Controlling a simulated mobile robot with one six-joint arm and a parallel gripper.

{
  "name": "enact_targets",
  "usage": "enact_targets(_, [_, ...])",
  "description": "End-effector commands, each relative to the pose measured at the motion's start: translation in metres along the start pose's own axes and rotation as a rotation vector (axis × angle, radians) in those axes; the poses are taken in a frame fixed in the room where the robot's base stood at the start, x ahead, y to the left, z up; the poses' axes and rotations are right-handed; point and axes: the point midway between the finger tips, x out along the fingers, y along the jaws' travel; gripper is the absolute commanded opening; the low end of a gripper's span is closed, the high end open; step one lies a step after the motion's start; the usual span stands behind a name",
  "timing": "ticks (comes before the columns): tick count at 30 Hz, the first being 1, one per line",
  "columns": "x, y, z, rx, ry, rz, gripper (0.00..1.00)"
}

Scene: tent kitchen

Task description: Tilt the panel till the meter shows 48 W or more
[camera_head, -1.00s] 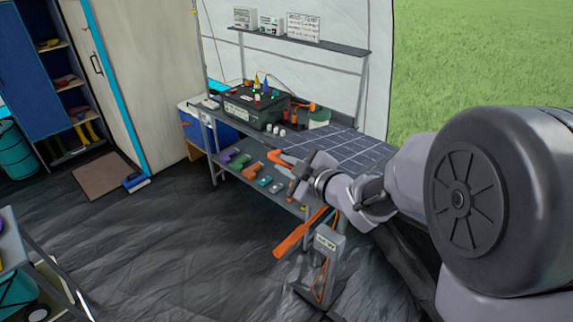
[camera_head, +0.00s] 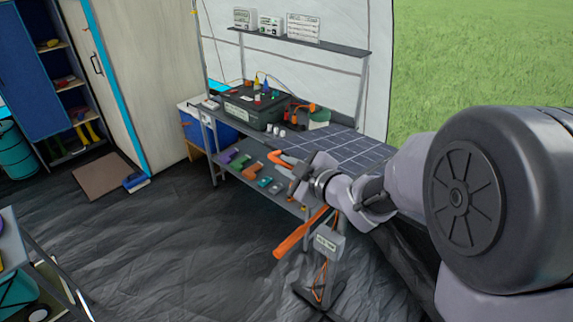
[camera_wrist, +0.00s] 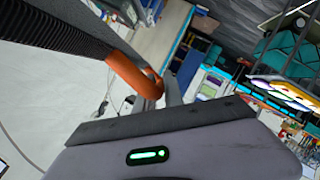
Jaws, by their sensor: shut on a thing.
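The dark blue gridded solar panel (camera_head: 350,152) lies at a shallow tilt in front of the workbench, partly hidden by my arm. An orange handle (camera_head: 283,156) sticks out at its left edge. My gripper (camera_head: 299,176) is shut on this handle, which shows in the wrist view (camera_wrist: 128,72) beside a black ribbed bar (camera_wrist: 50,28). A grey box (camera_head: 328,241) with a small display sits on the stand below the panel and looks like the meter; its reading is too small to make out. A long orange lever (camera_head: 298,234) slants down left of the box.
A workbench (camera_head: 212,128) behind holds a black battery box (camera_head: 254,106); its lower shelf carries several coloured items. A shelf (camera_head: 315,45) above holds small devices. A table corner (camera_head: 12,243) stands at lower left. The dark floor between is clear.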

Motion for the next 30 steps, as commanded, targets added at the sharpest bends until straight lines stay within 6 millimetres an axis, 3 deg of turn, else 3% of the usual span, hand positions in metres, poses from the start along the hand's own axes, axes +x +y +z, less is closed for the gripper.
enact_targets(9, [-0.01, 0.044, -0.025, 0.136, 0.001, -0.054, 0.0])
enact_targets(18, [-0.015, 0.088, -0.034, 0.319, 0.002, -0.129, 0.0])
enact_targets(30, [-0.013, 0.115, -0.03, 0.346, 0.003, -0.141, 0.0])
